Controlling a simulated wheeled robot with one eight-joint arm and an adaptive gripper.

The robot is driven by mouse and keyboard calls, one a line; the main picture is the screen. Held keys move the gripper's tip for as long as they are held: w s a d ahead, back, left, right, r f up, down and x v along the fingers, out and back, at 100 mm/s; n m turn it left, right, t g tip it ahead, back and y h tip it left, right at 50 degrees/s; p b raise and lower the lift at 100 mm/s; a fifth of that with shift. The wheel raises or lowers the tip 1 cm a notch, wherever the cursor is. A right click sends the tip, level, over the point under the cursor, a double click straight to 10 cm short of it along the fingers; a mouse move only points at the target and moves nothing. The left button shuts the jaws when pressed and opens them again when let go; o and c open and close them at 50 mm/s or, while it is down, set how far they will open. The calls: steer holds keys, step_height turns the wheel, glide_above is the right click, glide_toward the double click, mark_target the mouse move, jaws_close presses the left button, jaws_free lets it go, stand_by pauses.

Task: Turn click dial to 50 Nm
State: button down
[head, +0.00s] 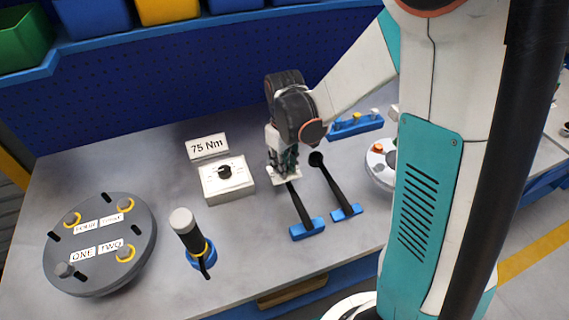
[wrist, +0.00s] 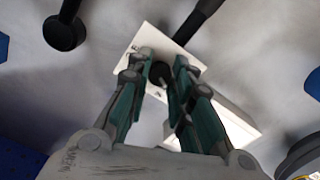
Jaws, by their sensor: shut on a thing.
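A white plate (wrist: 147,38) lies under the fingers. The fingers hide part of the held piece.
A second black wrench (head: 331,183) lies just right of my gripper. A grey disc (head: 100,283) with labelled posts and an upright grey-topped tool (head: 186,230) stand left. A blue rack (head: 356,127) is behind right.

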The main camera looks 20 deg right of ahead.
steer(key=m, duration=0.3)
steer(key=shift+m, duration=2.2)
steer(key=c, duration=1.4)
jaws_free()
step_height(320, 180, up, 12)
